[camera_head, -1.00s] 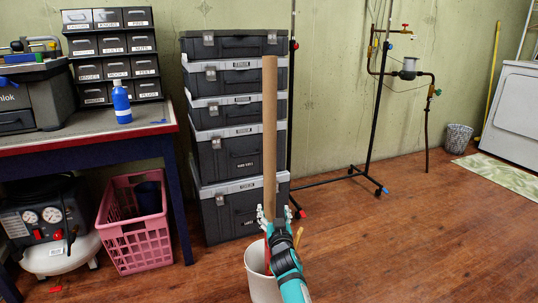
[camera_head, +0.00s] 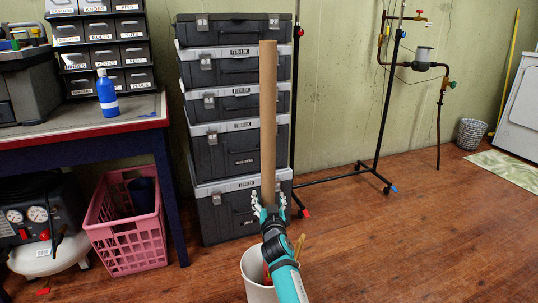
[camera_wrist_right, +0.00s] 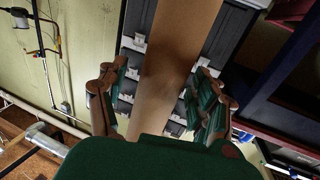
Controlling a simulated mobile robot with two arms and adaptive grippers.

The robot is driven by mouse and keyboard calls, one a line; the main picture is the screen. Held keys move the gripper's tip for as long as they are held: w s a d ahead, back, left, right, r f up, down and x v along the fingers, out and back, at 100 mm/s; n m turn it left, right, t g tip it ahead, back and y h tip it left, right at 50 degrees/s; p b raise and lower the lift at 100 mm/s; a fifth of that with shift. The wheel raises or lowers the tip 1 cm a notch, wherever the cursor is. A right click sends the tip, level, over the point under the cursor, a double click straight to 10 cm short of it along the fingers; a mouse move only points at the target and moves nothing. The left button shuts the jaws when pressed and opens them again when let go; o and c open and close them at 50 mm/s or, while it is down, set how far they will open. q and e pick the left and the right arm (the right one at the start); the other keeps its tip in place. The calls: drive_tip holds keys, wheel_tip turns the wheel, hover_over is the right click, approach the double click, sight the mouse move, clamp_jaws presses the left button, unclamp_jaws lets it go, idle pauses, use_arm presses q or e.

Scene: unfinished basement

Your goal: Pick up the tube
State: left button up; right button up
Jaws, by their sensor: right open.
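The tube (camera_head: 268,120) is a long brown cardboard cylinder. It stands upright in the head view, in front of the stacked toolboxes, rising from the area of a white bucket (camera_head: 254,268). Its lower end is hidden behind my right gripper and arm. My right gripper (camera_head: 268,208) is open, its fingers on either side of the tube. In the right wrist view the tube (camera_wrist_right: 170,75) runs between the spread fingers of the gripper (camera_wrist_right: 160,100), with gaps visible at both sides. My left gripper is not in view.
A stack of dark toolboxes (camera_head: 238,150) stands close behind the tube. A workbench (camera_head: 85,133) with a blue bottle (camera_head: 107,95) is at left, a pink crate (camera_head: 127,235) beneath it. A black rack (camera_head: 380,140) stands at right. The wooden floor (camera_head: 400,245) at right is clear.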

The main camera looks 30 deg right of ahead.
drive_tip(key=shift+s+a+r, duration=0.1)
drive_tip(key=shift+s+r, duration=0.05)
drive_tip(key=shift+c, duration=0.4)
drive_tip(key=c, duration=0.7)
clamp_jaws()
